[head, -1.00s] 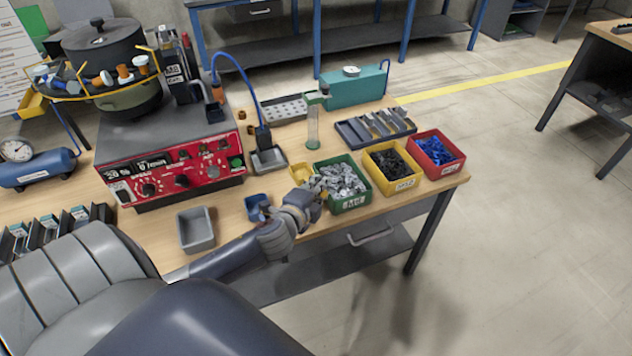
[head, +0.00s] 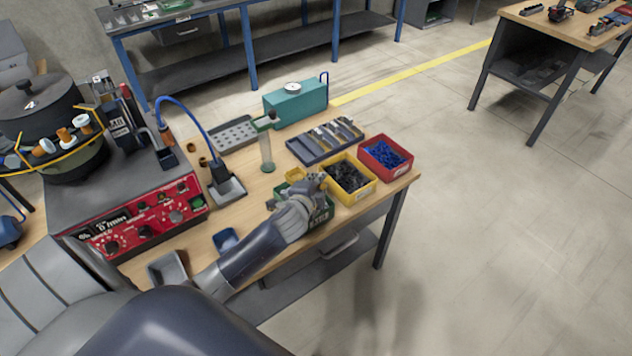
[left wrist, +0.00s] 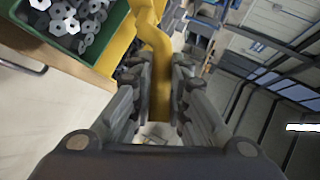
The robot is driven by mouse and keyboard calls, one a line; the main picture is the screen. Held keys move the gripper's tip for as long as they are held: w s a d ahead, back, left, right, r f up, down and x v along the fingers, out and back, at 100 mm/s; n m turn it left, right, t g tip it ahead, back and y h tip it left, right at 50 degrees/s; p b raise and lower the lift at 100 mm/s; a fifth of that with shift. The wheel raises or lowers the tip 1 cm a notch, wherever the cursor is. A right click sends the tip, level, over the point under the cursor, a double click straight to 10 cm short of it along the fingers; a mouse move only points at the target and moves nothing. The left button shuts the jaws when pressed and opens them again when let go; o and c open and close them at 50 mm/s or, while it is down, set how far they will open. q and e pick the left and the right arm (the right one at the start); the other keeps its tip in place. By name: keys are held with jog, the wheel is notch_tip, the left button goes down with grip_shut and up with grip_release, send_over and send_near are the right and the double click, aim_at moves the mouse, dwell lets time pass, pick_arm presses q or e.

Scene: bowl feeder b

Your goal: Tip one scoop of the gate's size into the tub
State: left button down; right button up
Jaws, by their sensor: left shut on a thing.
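My left gripper (head: 314,184) is over the green bin (head: 321,222) and hides most of it. In the left wrist view, its fingers (left wrist: 162,75) are shut on the yellow handle of a scoop (left wrist: 153,33). The scoop's bowl cannot be made out, so I cannot tell what it holds. The green bin in the left wrist view (left wrist: 72,46) holds grey metal hex pieces. A grey open tub (head: 167,268) stands at the near left of the table, beside a small blue container (head: 226,240). My right gripper is not in view.
A yellow bin (head: 362,190) of black parts and a red bin (head: 398,166) of blue parts stand right of the green bin. Behind are a clear upright tube (head: 266,152) and a grey slotted tray (head: 310,152). The red-fronted feeder box (head: 128,222) is at left.

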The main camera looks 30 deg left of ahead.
pick_arm(q)
notch_tip(320, 180, down, 9)
jog(key=b, duration=0.6)
jog(key=shift+w+a+r, duration=0.1)
jog(key=shift+a, duration=0.05)
dwell(0.5)
jog(key=shift+r, duration=0.15)
